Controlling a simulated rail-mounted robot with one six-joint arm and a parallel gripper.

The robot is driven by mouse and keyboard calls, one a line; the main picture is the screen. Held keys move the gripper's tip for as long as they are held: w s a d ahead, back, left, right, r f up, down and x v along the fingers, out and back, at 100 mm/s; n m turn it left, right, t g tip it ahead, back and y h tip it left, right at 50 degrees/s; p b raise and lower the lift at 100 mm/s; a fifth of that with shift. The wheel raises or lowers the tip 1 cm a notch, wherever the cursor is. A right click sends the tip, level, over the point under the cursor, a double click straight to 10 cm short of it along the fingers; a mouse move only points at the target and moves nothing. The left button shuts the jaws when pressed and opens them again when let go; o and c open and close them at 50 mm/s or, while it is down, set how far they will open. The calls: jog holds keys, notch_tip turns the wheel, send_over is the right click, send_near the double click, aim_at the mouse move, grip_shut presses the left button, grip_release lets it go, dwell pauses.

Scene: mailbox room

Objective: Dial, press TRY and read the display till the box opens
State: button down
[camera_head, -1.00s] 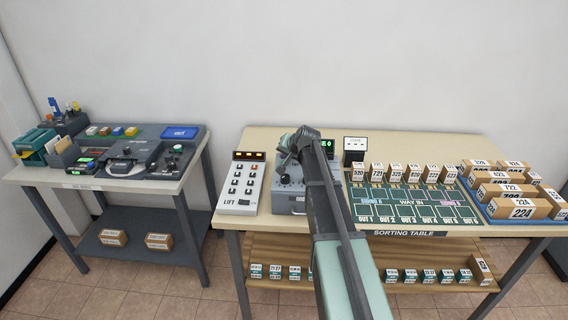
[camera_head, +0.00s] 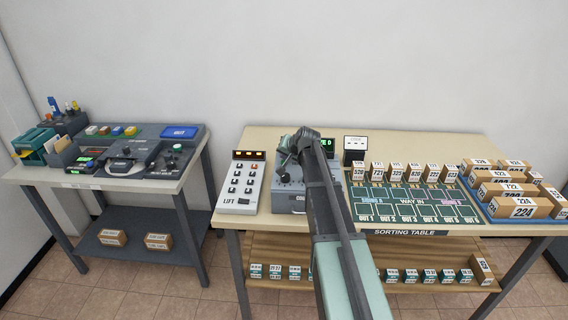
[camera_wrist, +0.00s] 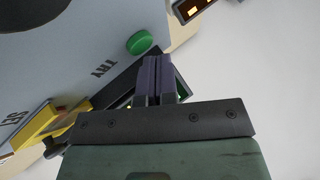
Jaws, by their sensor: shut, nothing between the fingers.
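The grey code box (camera_head: 290,203) stands on the table, partly hidden behind my arm. Its green-lit display (camera_head: 327,143) shows beside my arm, only partly readable, ending in what looks like a 0. In the wrist view the green TRY button (camera_wrist: 139,42) is on the pale panel, with "TRY" printed beside it. A dark round part (camera_wrist: 30,12), perhaps a dial, is cut off at the upper left. My gripper (camera_wrist: 157,62) is shut and empty, its tips near the TRY button and apart from it in the picture. The fingers cover part of a dark-framed display (camera_wrist: 183,86).
A yellow part (camera_wrist: 42,124) is at lower left in the wrist view. The LIFT keypad (camera_head: 243,184) stands left of the box. The green sorting mat (camera_head: 415,203) and several numbered parcels (camera_head: 520,207) are to the right.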

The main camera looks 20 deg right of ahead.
jog(key=shift+f+b, duration=0.4)
dwell(0.4)
dwell(0.4)
jog(key=shift+r+p, duration=0.85)
notch_tip(320, 180, up, 5)
jog(key=p, duration=0.5)
jog(key=shift+r, duration=0.1)
